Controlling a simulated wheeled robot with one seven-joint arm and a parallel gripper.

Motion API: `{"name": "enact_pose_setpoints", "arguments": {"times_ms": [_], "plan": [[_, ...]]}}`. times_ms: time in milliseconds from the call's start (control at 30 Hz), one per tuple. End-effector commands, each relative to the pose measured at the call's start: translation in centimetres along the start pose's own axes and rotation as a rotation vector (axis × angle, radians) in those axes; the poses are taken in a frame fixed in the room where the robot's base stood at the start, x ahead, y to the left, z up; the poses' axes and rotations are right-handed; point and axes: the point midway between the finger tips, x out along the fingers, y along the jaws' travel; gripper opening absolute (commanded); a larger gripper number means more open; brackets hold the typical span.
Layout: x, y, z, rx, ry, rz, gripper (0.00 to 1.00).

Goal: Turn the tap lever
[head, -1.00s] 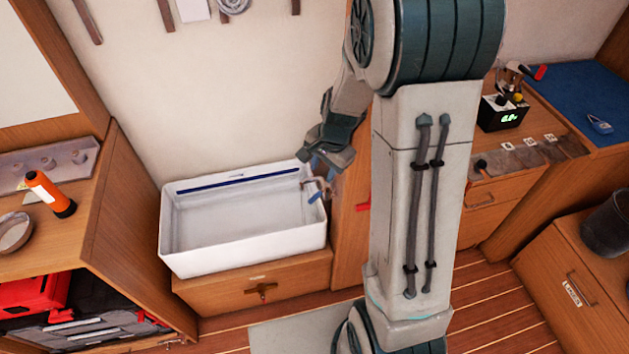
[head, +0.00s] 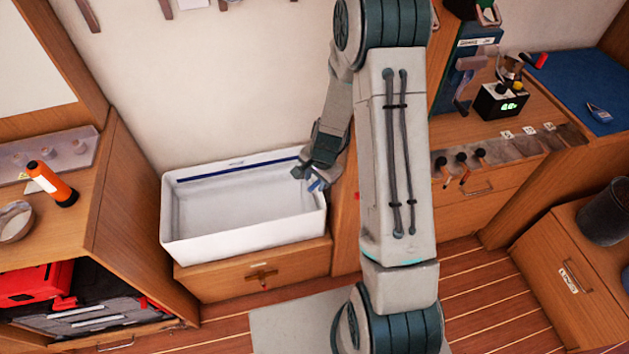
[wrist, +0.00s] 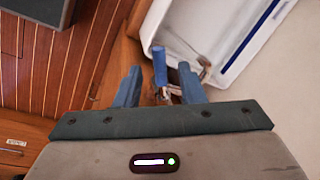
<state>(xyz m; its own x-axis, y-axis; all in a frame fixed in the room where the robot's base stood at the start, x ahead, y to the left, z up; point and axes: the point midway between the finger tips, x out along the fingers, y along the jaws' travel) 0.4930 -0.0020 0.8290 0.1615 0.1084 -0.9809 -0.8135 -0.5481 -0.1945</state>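The white basin (head: 245,243) stands against the wall; the tap is at its right end. In the head view my gripper (head: 308,178) is over that end and largely hides the tap. In the wrist view the tap's blue lever (wrist: 159,66) shows beyond and between my two blue fingers, with the metal spout (wrist: 205,68) to its right by the basin rim. My gripper (wrist: 160,85) is open, its fingers apart with a gap around the lever's line. I cannot tell whether either finger touches it.
A wooden drawer front (head: 262,278) is under the basin. To the left, a counter holds an orange torch (head: 52,184) and a bowl (head: 14,222). On the right are a counter with a small display device (head: 503,103) and several black-knobbed handles. The plank floor (head: 470,275) is open.

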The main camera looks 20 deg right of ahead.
Motion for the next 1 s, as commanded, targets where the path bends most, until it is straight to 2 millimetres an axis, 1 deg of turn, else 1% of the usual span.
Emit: {"name": "enact_pose_setpoints", "arguments": {"times_ms": [100, 200, 533, 567, 600, 667, 700, 867, 1000], "plan": [[1.0, 0.0, 0.1, 0.000, -0.002, 0.001, 0.36], [1.5, 0.0, 0.0, 0.000, 0.000, 0.000, 0.36], [1.7, 0.0, 0.0, 0.000, 0.000, -0.001, 0.36], [1.7, 0.0, 0.0, 0.000, 0.000, -0.001, 0.30], [1.7, 0.0, 0.0, 0.000, 0.000, -0.001, 0.19], [1.7, 0.0, 0.0, 0.000, 0.000, -0.001, 0.03], [1.7, 0.0, 0.0, 0.000, 0.000, -0.001, 0.00], [1.7, 0.0, 0.0, 0.003, 0.000, -0.001, 0.00], [1.7, 0.2, -0.6, 0.036, 0.008, -0.001, 0.00]]}}
